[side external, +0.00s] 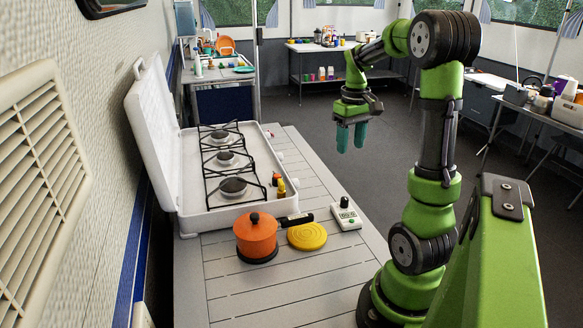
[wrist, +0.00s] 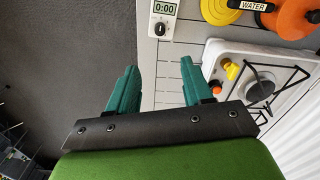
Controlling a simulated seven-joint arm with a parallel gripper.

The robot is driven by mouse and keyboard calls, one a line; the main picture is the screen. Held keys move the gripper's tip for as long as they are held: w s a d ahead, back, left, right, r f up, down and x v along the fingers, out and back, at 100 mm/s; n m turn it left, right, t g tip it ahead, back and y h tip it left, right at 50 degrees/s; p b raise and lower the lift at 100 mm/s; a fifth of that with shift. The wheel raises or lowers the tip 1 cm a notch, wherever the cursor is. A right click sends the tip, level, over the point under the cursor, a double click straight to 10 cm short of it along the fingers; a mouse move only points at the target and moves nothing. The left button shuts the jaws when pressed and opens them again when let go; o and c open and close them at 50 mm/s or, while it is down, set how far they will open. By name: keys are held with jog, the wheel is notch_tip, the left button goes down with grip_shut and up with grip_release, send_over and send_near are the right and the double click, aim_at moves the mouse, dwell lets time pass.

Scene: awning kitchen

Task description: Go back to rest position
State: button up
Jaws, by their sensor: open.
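My gripper (side external: 351,137) hangs from the green arm, fingers pointing down, above and beside the right edge of the slatted table. In the wrist view its two teal fingers (wrist: 158,88) stand apart with nothing between them. The gripper touches nothing and is clear of the objects on the table.
The table (side external: 330,268) holds an orange lidded pot (side external: 256,238), a yellow round trivet (side external: 307,236), a white timer (side external: 345,215) and a white gas stove (side external: 190,190) with its lid raised. The wrist view's timer (wrist: 163,10) reads 0:00. Open floor (side external: 310,115) lies beyond.

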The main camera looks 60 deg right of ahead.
dwell(0.3)
jog(key=w+a+r+m+t, duration=0.1)
jog(key=w+a+t, duration=0.1)
jog(key=a, duration=0.6)
jog(key=w+a+m+t, duration=0.1)
jog(key=w+a+t, duration=0.15)
jog(key=a, duration=0.45)
jog(key=s+a+r+n+t+y, duration=0.1)
jog(key=a+n, duration=0.1)
jog(key=a, duration=0.6)
jog(key=s+a+r+n+t+y, duration=0.1)
jog(key=s+a+r+n+t, duration=0.1)
jog(key=a, duration=0.6)
jog(key=shift+a, duration=0.2)
